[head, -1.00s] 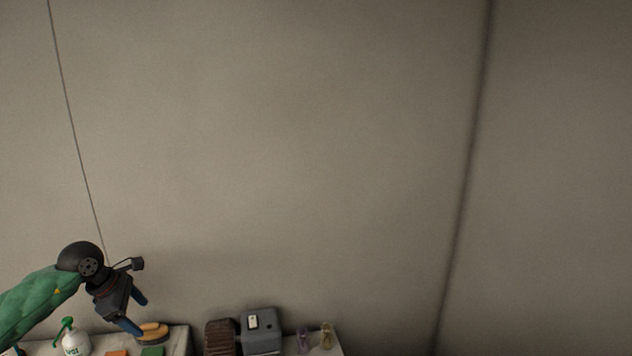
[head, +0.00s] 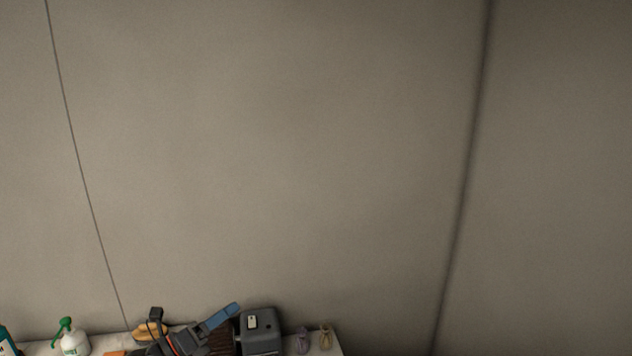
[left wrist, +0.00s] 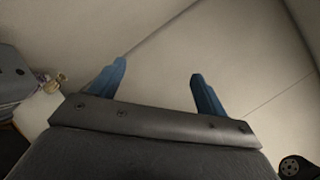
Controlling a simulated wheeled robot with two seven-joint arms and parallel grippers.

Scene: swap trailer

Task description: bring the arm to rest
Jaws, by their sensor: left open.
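My left gripper (head: 222,316) is low in the head view, in front of the table's back part, with its blue fingers pointing up and to the right. In the left wrist view its two blue fingers (left wrist: 157,85) stand well apart with nothing between them, facing bare wall. The gripper partly covers a brown ribbed object and a yellow-tan item behind it. My right gripper is in neither view.
A white table (head: 103,343) runs along the bottom. On it stand a white spray bottle (head: 74,343) with a green top, a dark grey box (head: 261,331), and small purple (head: 302,341) and tan (head: 326,337) items. The wall above is bare.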

